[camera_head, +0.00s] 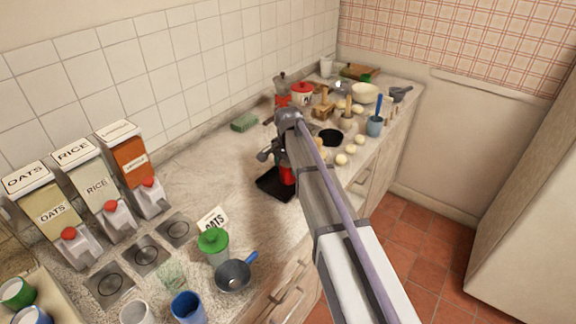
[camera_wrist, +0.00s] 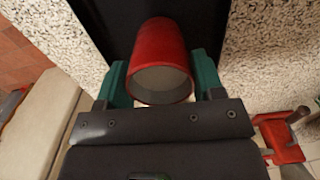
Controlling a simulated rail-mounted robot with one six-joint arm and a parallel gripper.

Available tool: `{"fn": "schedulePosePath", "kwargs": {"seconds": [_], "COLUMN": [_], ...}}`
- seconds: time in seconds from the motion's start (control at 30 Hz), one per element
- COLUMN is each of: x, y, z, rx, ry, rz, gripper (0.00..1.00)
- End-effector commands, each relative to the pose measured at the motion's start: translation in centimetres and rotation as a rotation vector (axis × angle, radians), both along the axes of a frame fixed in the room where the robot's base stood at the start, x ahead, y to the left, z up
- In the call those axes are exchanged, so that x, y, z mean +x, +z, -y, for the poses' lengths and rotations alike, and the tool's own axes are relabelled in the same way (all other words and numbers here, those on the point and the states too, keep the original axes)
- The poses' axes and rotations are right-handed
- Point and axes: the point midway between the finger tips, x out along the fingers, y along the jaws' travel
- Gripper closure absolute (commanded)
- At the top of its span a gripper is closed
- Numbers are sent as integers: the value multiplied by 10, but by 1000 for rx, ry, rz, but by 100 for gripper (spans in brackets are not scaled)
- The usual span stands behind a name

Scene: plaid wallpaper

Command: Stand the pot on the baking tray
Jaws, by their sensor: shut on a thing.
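The red pot (camera_wrist: 160,45) is a tapered, round vessel between the two green fingers of my gripper (camera_wrist: 161,78). Its pale round end faces the wrist camera. In the head view my gripper (camera_head: 281,160) points down, and a bit of the red pot (camera_head: 287,175) shows below it. The black baking tray (camera_head: 270,187) lies on the counter under the pot. The tray also fills the background behind the pot in the wrist view (camera_wrist: 110,22). My arm hides part of the tray. Whether the pot touches the tray cannot be told.
A green sponge (camera_head: 244,122) lies by the wall. Counter left of the tray is clear.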

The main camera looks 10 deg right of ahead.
Motion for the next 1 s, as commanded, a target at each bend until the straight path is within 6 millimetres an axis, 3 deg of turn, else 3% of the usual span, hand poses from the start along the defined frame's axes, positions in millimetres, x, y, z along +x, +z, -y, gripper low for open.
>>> {"fn": "schedulePosePath", "kwargs": {"seconds": [0.3,0.33,0.57,0.83,1.0], "x": [0,0,0,0,0], "y": [-2,-1,-1,1,22], "z": [0,0,0,0,0], "rx": [0,0,0,0,0], "ry": [0,0,0,0,0], "rz": [0,0,0,0,0], "gripper": [69,37,15,13,13]}}
